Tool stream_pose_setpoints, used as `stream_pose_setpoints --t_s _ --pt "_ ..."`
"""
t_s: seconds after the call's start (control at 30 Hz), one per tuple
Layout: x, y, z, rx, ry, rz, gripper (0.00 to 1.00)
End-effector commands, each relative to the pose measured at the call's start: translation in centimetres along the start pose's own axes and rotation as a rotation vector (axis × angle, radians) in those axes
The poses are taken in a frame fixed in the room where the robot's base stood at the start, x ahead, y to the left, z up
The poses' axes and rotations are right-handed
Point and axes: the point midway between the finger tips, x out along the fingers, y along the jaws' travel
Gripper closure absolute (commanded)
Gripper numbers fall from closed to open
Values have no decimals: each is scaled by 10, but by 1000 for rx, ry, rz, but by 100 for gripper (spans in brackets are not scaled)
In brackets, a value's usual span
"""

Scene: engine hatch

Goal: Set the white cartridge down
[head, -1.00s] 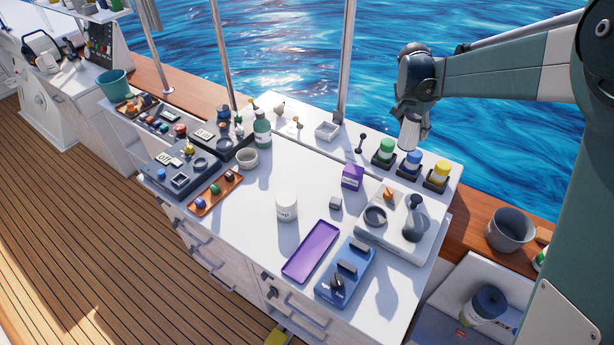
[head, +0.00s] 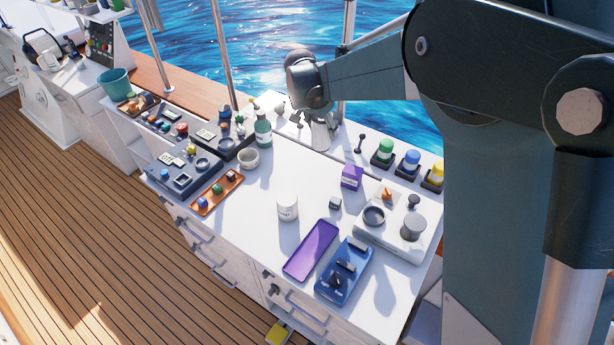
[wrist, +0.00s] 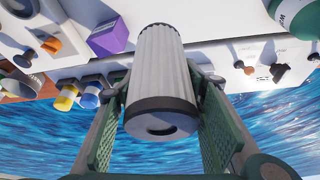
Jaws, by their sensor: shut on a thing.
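My gripper (head: 320,128) is over the back part of the white counter (head: 260,205), near the raised back ledge. In the wrist view its two green-padded fingers (wrist: 162,100) are shut on the white cartridge (wrist: 162,65), one on each side. The cartridge is a ribbed, pale cylinder with a dark band and a recessed hole at the near end. In the head view the cartridge is small and hard to tell from the fingers. I cannot tell its exact height above the surface.
A green bottle (head: 263,131) is to the gripper's left. Green (head: 385,147), blue and yellow caps are to the right. The middle counter has free room.

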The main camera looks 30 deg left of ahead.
Motion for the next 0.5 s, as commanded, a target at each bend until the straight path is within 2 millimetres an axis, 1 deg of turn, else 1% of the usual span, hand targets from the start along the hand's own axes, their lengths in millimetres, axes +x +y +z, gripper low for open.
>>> stream_pose_setpoints --t_s 0.03,0.23,0.3,0.5 --pt "-5 -8 10 -10 1 -4 74" --pt "-17 -30 39 -30 2 -14 74" --pt "-2 -28 43 -27 2 -12 74" --pt "23 -28 53 -27 2 -12 74"
